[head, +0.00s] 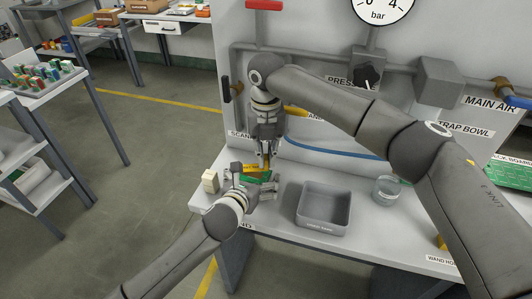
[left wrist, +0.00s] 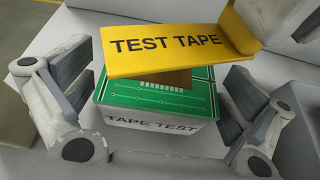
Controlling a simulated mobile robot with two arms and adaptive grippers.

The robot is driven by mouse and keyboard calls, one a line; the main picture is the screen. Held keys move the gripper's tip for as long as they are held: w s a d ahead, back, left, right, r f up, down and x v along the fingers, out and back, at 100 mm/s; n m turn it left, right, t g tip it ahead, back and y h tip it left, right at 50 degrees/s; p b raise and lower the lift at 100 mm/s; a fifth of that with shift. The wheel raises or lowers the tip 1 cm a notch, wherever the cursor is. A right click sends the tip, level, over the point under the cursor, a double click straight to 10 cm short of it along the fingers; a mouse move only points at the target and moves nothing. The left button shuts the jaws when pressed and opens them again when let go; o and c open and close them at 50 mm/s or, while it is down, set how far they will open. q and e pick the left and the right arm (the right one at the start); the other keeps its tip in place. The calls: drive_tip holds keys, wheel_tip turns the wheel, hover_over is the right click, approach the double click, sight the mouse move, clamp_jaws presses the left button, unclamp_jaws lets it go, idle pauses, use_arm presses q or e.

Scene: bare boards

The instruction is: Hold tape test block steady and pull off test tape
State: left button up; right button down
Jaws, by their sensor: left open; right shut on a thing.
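The tape test block (left wrist: 150,118) is a pale block with a green, circuit-marked top and "TAPE TEST" on its front. It also shows at the bench's left part in the head view (head: 262,178). The yellow test tape (left wrist: 180,42) sits tilted above the block's top, its near edge raised. Whether its far edge touches the block is hidden. My right gripper (head: 266,163) comes down from above and is shut on the tape. My left gripper (head: 240,177) is open; in the left wrist view its fingers (left wrist: 160,90) stand on either side of the block, with gaps.
A grey open bin (head: 323,208) with a label stands right of the block, and a clear glass container (head: 386,190) stands farther right. A small cream block (head: 210,181) sits at the left edge of the bench. The wall panel with pipes rises close behind.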

use_arm(q)
drive_tip(key=shift+s, duration=0.1)
drive_tip(key=v, duration=1.1)
drive_tip(key=shift+s+a+r, duration=0.15)
drive_tip(key=shift+s, duration=0.2)
